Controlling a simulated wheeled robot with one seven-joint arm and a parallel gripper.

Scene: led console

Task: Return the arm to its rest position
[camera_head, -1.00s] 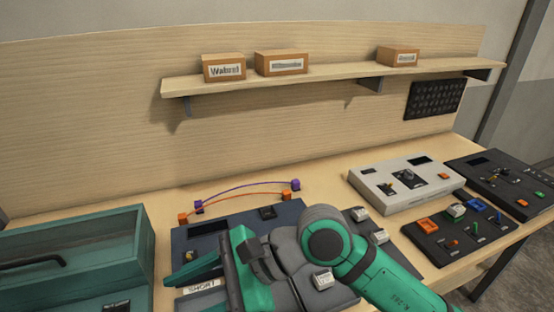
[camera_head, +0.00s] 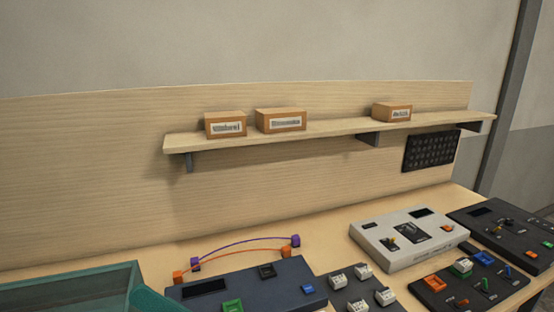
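My gripper is not in view, so its fingers and anything between them are hidden. A small teal-green shape (camera_head: 155,301) shows at the bottom edge, beside the teal box; I cannot tell whether it is part of my arm. The dark console panel (camera_head: 225,289) that my arm covered before is now in plain sight, with a dark display, a green block and a blue button. Purple and orange wires (camera_head: 240,245) arch behind it between small end blocks.
A teal box (camera_head: 70,280) stands at lower left. Right are a panel with white switches (camera_head: 362,285), a light grey device (camera_head: 408,242) and dark control panels (camera_head: 472,284). A shelf (camera_head: 335,127) with several cardboard boxes crosses the back board. Bare table shows behind the consoles.

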